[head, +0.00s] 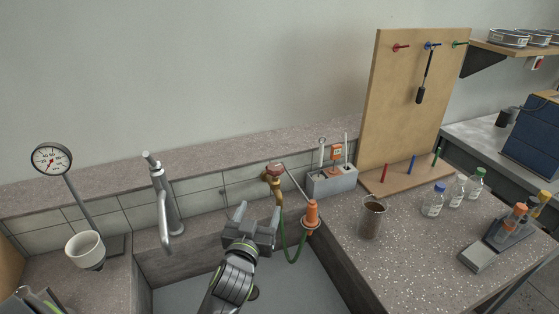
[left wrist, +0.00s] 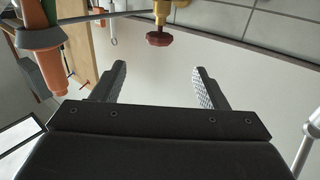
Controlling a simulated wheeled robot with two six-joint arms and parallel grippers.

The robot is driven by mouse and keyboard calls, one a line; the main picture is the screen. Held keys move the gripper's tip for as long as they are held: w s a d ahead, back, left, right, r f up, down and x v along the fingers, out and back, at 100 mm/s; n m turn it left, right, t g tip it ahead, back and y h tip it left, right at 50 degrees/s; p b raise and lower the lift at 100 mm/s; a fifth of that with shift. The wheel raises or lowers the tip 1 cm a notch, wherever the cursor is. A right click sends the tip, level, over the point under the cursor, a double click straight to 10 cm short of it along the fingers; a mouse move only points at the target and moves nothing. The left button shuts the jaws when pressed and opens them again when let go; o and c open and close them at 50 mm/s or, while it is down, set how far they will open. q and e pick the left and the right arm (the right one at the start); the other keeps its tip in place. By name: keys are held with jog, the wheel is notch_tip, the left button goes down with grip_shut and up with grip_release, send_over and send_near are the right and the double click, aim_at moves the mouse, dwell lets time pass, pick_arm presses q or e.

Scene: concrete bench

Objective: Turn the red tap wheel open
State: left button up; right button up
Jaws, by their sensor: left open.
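The red tap wheel (head: 275,168) sits on top of a brass tap (head: 275,186) at the back wall of the sink. My left gripper (head: 258,214) is open and empty over the sink, in front of and below the wheel in the head view. In the left wrist view, which looks upside down, the red wheel (left wrist: 159,39) and part of the brass tap (left wrist: 161,10) show at the top. The open fingers (left wrist: 160,72) are spread to either side of the wheel's line, apart from it. My right gripper is not in view.
A green hose (head: 294,250) and an orange-handled item (head: 312,214) are close right of the tap. A grey holder (head: 332,182) stands behind them. A steel faucet (head: 164,200) rises to the left. A dark beaker (head: 371,217) stands on the right counter.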

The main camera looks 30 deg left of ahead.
pick_arm(q)
send_near(273, 176)
jog(key=w, duration=0.3)
jog(key=x, duration=0.5)
jog(key=p+x, duration=0.1)
jog(key=x, duration=0.2)
jog(key=shift+w+a, duration=0.25)
jog(key=shift+a, duration=0.2)
jog(key=shift+w+a, duration=0.1)
jog(key=shift+w, duration=0.25)
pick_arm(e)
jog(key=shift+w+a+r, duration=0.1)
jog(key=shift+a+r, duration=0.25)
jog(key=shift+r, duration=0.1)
pick_arm(q)
jog(key=shift+c, duration=0.5)
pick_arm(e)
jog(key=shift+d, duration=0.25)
